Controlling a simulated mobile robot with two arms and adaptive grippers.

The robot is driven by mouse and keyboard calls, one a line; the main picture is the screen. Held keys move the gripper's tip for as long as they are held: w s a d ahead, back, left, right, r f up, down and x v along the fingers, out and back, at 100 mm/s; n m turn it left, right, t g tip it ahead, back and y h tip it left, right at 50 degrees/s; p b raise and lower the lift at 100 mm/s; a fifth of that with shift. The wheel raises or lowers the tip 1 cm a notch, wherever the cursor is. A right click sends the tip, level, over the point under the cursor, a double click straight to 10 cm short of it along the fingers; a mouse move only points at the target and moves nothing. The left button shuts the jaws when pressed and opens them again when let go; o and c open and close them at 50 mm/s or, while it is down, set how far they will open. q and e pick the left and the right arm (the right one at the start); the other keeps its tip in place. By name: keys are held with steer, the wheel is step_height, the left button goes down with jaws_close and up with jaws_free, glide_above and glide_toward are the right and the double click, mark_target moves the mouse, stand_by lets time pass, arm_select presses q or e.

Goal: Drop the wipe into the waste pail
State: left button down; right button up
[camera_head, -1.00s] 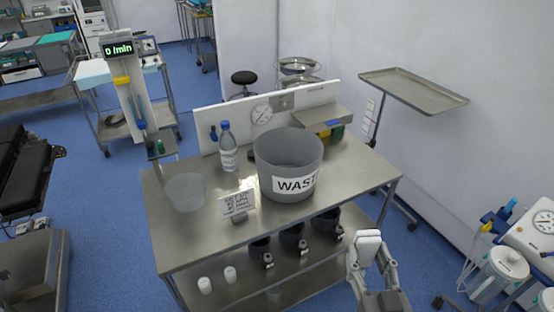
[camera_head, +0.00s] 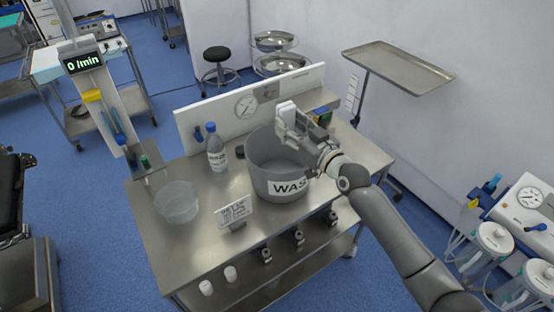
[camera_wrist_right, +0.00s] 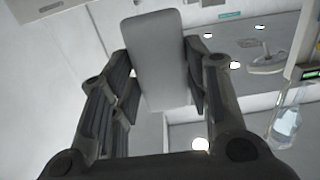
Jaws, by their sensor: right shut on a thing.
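The grey waste pail (camera_head: 262,172), with a white label, stands on the steel table. My right gripper (camera_head: 288,120) is above the pail's opening, toward its far right rim. It is shut on the wipe (camera_head: 286,107), a pale block that stands up between the fingers. In the right wrist view the wipe (camera_wrist_right: 157,60) sits between both fingers of my right gripper (camera_wrist_right: 160,85). The gripper and forearm hide part of the pail's right rim and label. My left gripper is not in view.
A bottle (camera_head: 216,148), a clear bowl (camera_head: 178,201) and a small sign (camera_head: 233,213) stand on the steel table (camera_head: 205,245) left of the pail. A white back panel (camera_head: 200,118) with a gauge rises behind. A tray stand (camera_head: 398,66) is at the back right.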

steer(key=shift+w+d+r, duration=0.1)
steer(key=shift+w+r, duration=0.2)
steer(key=shift+w, duration=0.35)
steer(key=shift+s+f+b, duration=0.1)
steer(key=shift+f+b, duration=0.4)
step_height(320, 180, down, 5)
steer(key=b, duration=0.3)
steer(key=shift+r+b, duration=0.1)
steer(key=shift+b, duration=0.3)
steer(key=o, duration=1)
steer(key=shift+d, duration=0.1)
